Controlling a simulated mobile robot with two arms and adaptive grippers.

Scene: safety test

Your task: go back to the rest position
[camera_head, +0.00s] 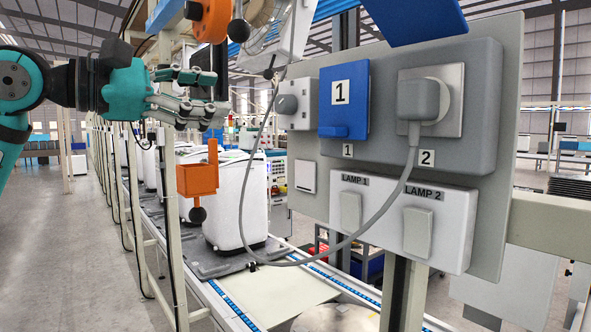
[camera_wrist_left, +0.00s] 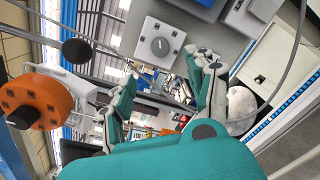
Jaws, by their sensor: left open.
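My left gripper (camera_head: 207,95) comes in from the left in the head view. Its fingers are apart and empty, in the air left of the grey panel (camera_head: 511,60). It also shows in the left wrist view (camera_wrist_left: 163,98), with nothing between the fingers. The panel carries a grey knob box (camera_head: 296,104), a blue socket cover (camera_head: 343,98) marked 1, and a grey plug (camera_head: 420,99) in the socket marked 2. Below is a white switch box (camera_head: 380,218) labelled LAMP 1 and LAMP 2. The knob box (camera_wrist_left: 160,42) shows above the fingers in the wrist view. My right gripper is not seen.
A grey cable (camera_head: 371,222) hangs in a loop from the plug, left of the panel. An orange box (camera_head: 197,179) and an orange part (camera_head: 212,18) with black balls are near my left gripper. White machines (camera_head: 240,200) stand on the conveyor behind. The far left floor looks clear.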

